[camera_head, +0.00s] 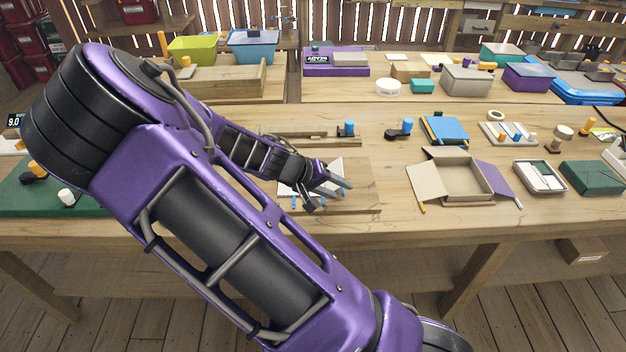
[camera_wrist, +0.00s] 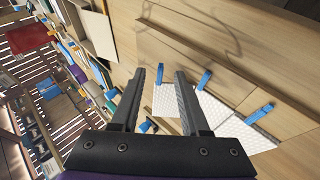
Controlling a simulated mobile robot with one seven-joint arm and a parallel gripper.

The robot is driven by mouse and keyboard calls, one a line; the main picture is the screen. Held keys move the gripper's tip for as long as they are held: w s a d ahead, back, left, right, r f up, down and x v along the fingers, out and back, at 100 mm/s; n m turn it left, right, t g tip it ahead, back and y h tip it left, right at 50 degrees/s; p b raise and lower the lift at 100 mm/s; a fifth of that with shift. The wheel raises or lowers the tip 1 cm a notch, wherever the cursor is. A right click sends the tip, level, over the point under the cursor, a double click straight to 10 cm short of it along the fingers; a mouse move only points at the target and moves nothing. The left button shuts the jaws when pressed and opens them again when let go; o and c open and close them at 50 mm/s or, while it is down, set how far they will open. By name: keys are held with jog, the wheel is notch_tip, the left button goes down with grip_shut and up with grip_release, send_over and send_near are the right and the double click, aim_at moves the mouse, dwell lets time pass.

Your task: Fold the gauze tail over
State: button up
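The white textured gauze lies on a wooden board (camera_head: 362,195), with several blue clips or tabs around it. In the head view, part of the gauze (camera_head: 287,188) shows flat left of my gripper (camera_head: 331,194), and a white piece stands up behind it. In the wrist view, the gauze (camera_wrist: 235,118) shows beyond and right of my fingers, with blue pieces (camera_wrist: 204,79) along its edge. My gripper (camera_wrist: 171,72) is open, its two dark fingers apart, with nothing seen between the tips. The arm and fingers hide part of the gauze; whether they touch it I cannot tell.
An open cardboard box (camera_head: 452,188) with a purple flap stands right of the board. A blue book-like block (camera_head: 444,130) lies behind it. A green mat (camera_head: 40,195) lies at the far left. Bare table shows between the board and the box.

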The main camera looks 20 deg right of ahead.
jog(key=shift+s+a+r+p, duration=0.3)
jog(key=shift+s+a+p, duration=0.15)
jog(key=shift+s, duration=0.15)
jog(key=shift+s+a+r+p, duration=0.25)
jog(key=shift+s+a+p, duration=0.15)
jog(key=shift+s, duration=0.2)
jog(key=shift+s+a+r+p, duration=0.15)
jog(key=shift+s+a+p, duration=0.3)
jog(key=shift+s, duration=0.4)
jog(key=s+r+p, duration=0.1)
jog(key=r+p, duration=0.1)
jog(key=s+a+r+p, duration=0.1)
jog(key=s+r+p, duration=0.1)
jog(key=shift+f, duration=0.1)
jog(key=shift+c, duration=0.2)
